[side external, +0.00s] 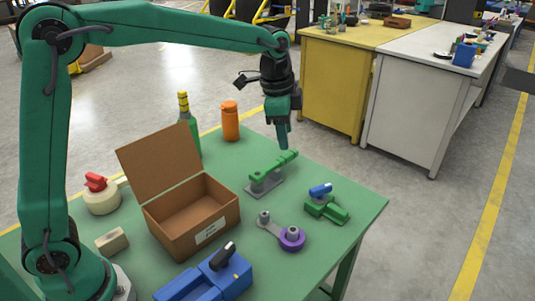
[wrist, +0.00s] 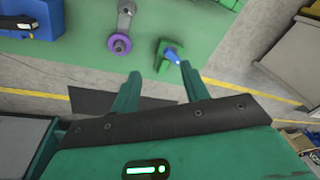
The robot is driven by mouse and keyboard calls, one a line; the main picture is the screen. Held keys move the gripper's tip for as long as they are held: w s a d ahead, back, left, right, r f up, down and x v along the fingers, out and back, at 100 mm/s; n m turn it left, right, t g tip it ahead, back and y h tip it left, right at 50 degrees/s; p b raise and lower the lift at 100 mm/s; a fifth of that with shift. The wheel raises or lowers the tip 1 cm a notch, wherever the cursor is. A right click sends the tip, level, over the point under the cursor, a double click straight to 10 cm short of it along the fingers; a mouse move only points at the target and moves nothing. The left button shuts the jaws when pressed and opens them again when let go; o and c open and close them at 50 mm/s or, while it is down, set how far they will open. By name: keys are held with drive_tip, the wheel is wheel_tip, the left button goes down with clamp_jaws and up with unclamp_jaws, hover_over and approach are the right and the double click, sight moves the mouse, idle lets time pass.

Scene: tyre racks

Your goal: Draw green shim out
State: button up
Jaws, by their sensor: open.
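The long green piece that looks like the shim (side external: 272,166) lies along a grey bracket (side external: 264,186) on the green table, its far end sticking out to the right. My gripper (side external: 283,144) points down just above that far end in the side view. I cannot tell whether it touches the piece. In the wrist view, my gripper (wrist: 160,76) has its two fingers spread apart with nothing held between them. The green piece on its bracket does not show clearly in the wrist view.
A green clamp with a blue handle (side external: 326,208) and a grey link with a purple ring (side external: 291,238) sit nearer the table's right edge. An open cardboard box (side external: 176,232), a blue vice (side external: 215,278), an orange bottle (side external: 230,122) and a green bottle (side external: 190,126) stand around.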

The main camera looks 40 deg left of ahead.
drive_tip(key=w+d+f+m+g, duration=0.1)
drive_tip(key=w+d+f+m, duration=0.35)
drive_tip(key=w+f, duration=0.25)
drive_tip(key=m+g, duration=0.1)
drive_tip(key=m, duration=0.1)
hover_over(334, 206)
drive_tip(key=f, duration=0.8)
drive_tip(key=shift+s+a+f, duration=0.1)
drive_tip(key=shift+a+f, duration=0.15)
drive_tip(key=shift+a, duration=0.1)
drive_tip(key=shift+f, duration=0.1)
drive_tip(key=shift+f, duration=3.8)
clamp_jaws()
drive_tip(key=shift+d, duration=0.35)
